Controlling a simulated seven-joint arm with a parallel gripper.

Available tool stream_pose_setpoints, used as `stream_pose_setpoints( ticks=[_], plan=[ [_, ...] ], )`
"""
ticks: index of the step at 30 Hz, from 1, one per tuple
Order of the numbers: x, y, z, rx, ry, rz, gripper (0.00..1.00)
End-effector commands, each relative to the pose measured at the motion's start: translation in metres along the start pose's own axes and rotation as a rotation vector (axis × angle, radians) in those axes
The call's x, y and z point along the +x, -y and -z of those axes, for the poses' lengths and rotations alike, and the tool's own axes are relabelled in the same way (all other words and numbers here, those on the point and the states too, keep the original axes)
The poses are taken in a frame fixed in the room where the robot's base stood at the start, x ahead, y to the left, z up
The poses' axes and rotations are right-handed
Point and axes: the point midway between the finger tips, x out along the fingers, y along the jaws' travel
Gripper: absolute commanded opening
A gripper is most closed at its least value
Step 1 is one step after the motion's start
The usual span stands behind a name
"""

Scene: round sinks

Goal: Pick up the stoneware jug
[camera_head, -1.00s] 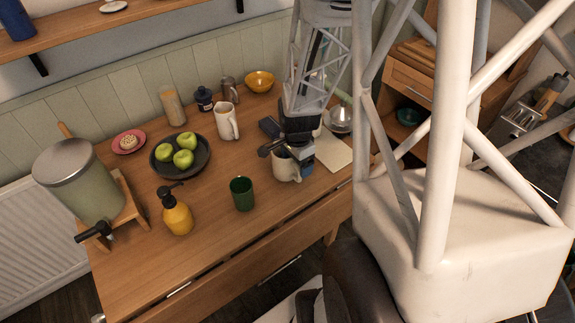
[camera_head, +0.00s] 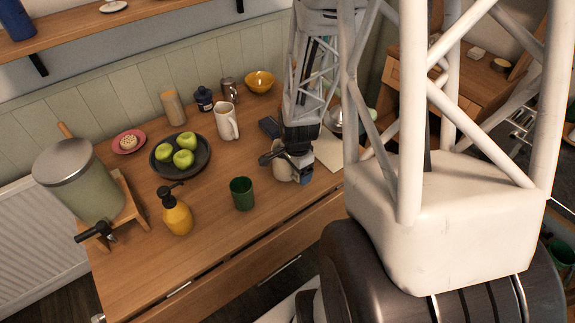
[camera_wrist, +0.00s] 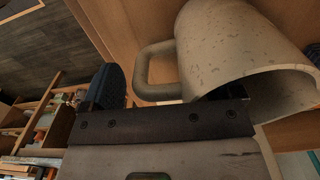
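The stoneware jug, a cream speckled vessel with a loop handle, stands on the wooden table in the head view (camera_head: 281,172), partly hidden by my gripper (camera_head: 291,168). It fills the upper right of the wrist view (camera_wrist: 228,48), where its open mouth faces lower right and its handle points left. One blue-padded finger is left of the handle with a small gap. The other finger is mostly hidden by the jug. The fingers look apart, and I see no closed grip.
A green cup (camera_head: 242,194) stands close to the left of the jug. A taller white pitcher (camera_head: 227,122) is behind it. A yellow pump bottle (camera_head: 176,214), a dark bowl of green apples (camera_head: 160,168) and a yellow bowl (camera_head: 259,82) are farther away. The table front is clear.

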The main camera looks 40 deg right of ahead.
Motion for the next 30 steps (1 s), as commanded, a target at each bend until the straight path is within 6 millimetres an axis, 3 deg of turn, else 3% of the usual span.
stream_pose_setpoints(
  ticks=[2,14,30],
  plan=[
    [-0.0001,0.0,0.0,0.0,0.0,0.0,0.73],
    [0.0,0.0,0.0,0.0,0.0,0.0,0.12],
    [-0.0025,0.0003,0.0001,0.0,0.0,0.001,0.11]
  ],
)
